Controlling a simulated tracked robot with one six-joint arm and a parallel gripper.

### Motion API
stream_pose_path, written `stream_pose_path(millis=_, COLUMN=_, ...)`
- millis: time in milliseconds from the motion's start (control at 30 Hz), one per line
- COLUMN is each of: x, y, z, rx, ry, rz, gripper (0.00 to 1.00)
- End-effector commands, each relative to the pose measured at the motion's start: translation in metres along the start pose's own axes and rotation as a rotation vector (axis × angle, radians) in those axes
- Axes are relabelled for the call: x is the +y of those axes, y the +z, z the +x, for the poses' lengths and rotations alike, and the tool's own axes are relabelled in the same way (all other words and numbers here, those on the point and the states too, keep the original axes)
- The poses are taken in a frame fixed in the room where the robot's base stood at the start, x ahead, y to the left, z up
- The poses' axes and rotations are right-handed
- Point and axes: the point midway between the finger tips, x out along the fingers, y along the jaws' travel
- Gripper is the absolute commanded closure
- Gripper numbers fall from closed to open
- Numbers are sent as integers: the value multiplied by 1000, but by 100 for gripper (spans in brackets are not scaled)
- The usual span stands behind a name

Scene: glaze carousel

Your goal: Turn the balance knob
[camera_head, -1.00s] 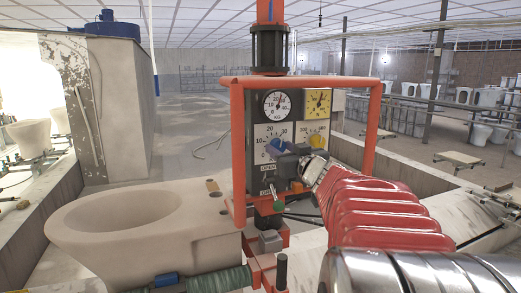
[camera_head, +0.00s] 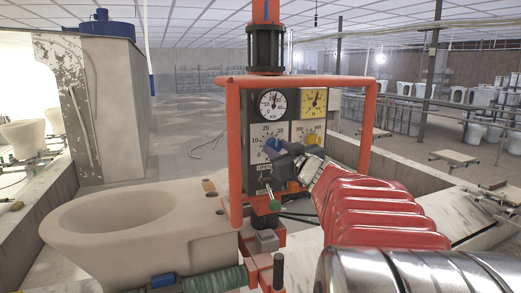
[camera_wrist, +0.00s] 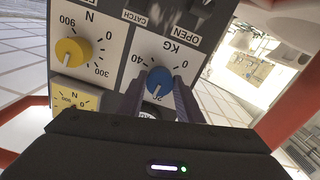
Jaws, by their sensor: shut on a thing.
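A blue knob (camera_wrist: 159,81) sits on a white KG dial plate (camera_wrist: 146,48) in the wrist view. My gripper (camera_wrist: 158,96) has a dark finger on each side of the knob and is shut on it. The knob's white pointer aims toward a partly hidden number that looks like 20. In the head view my gripper (camera_head: 283,152) reaches the blue knob (camera_head: 272,146) from the right, partly covering it. A yellow knob (camera_wrist: 73,52) with an N scale sits beside it. The round KG gauge (camera_head: 272,103) is above the blue knob, its needle near upright.
An orange tube frame (camera_head: 236,150) surrounds the panel; my arm passes inside its right post. A lever with a green end (camera_head: 274,204) sits below the knobs. A pale ceramic bowl (camera_head: 180,245) stands at the left. A yellow gauge (camera_head: 314,102) is at upper right.

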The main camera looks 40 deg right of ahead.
Motion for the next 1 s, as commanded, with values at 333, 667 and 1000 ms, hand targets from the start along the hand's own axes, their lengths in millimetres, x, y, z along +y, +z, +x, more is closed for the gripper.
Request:
stream_pose_path(millis=333, x=1, y=0, z=0, rx=-1, ry=1, rz=-235, gripper=90)
stream_pose_path(millis=667, x=1, y=0, z=0, rx=-1, ry=0, rz=-355, gripper=90)
stream_pose_path(millis=1000, x=1, y=1, z=0, rx=-1, ry=0, rz=-364, gripper=90)
